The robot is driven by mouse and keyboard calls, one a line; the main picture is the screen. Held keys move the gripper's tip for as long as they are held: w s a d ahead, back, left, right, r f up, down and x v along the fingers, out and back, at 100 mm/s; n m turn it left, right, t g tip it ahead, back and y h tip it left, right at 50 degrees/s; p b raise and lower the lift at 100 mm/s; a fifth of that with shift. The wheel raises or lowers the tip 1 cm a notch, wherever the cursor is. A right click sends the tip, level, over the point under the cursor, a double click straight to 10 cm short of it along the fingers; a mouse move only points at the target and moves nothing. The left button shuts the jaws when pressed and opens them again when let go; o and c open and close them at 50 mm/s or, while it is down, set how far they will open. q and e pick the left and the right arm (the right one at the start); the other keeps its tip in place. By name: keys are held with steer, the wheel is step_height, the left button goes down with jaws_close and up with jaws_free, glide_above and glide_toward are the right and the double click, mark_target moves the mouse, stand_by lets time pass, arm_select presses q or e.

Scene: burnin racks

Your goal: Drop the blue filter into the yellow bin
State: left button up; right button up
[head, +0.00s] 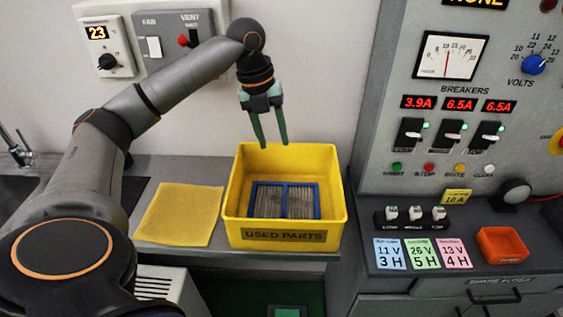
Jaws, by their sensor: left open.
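The yellow bin (285,237), labelled "USED PARTS", stands on the grey counter. The blue filter (285,186), a blue frame with grey pleats, lies inside the bin, on or near its floor. My left gripper (269,145) points down over the back rim of the bin, above and behind the filter in the picture. Its green fingers are apart, with nothing between them. My right gripper is not in view.
A yellow mat (180,214) lies left of the bin. A control panel (385,135) with a meter, breakers and knobs stands to the right. An orange tray (502,245) and coloured cards (422,253) lie below it. A sink faucet (20,150) is at far left.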

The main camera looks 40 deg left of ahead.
arm_select(q)
step_height(320, 180, up, 6)
steer(key=shift+s+a, duration=0.35)
steer(key=shift+a, duration=0.1)
